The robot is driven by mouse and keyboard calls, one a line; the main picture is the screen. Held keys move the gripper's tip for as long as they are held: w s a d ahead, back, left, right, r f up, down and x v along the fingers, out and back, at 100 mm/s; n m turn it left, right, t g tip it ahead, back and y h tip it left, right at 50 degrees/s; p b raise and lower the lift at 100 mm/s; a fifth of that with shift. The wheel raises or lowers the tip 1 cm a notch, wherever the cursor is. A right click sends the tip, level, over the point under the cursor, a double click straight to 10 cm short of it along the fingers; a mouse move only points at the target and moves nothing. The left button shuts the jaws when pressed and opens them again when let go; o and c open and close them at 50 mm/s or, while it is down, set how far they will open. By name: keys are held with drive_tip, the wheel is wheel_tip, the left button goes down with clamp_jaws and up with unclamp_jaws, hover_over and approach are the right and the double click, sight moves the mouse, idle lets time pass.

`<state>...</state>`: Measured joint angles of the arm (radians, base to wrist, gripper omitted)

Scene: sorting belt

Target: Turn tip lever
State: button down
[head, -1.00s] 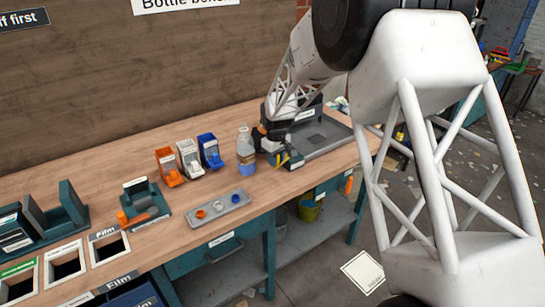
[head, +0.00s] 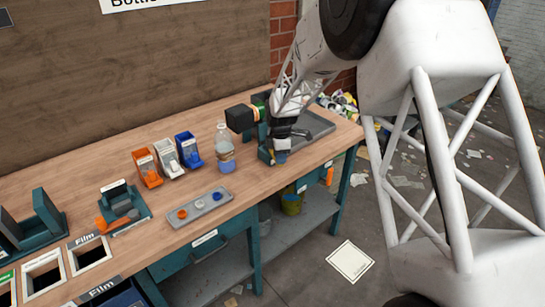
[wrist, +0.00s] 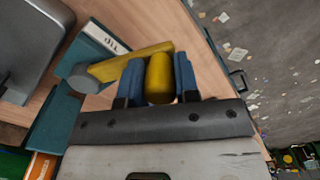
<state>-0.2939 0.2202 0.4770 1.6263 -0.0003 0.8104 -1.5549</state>
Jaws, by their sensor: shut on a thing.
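The tip lever is a yellow bar (wrist: 128,62) with a rounded yellow grip (wrist: 158,78) at one end and a grey round pivot (wrist: 84,78) at the other. It is mounted at a teal stand (wrist: 88,50) whose white label reads upside down in the wrist view. My gripper (wrist: 160,82) is shut on the yellow grip, one blue fingertip on each side. In the head view my gripper (head: 282,153) points down at the right part of the bench, and the lever is mostly hidden behind it.
A grey tray (head: 318,125) lies just behind my gripper. A clear bottle with blue liquid (head: 225,160) stands to its left, near orange, white and blue dispensers (head: 189,148). The bench's front edge is close.

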drive_tip(key=shift+w+d+n, duration=0.4)
drive_tip(key=shift+d+n, duration=0.35)
drive_tip(key=shift+n, duration=0.15)
drive_tip(key=shift+w+d+n, duration=0.85)
drive_tip(key=shift+d+n, duration=0.1)
drive_tip(key=shift+n, duration=0.55)
drive_tip(key=c, duration=0.8)
unclamp_jaws()
drive_tip(key=shift+c, duration=0.2)
drive_tip(key=shift+r, duration=0.1)
wheel_tip(320, 180, up, 8)
drive_tip(key=shift+f, duration=0.2)
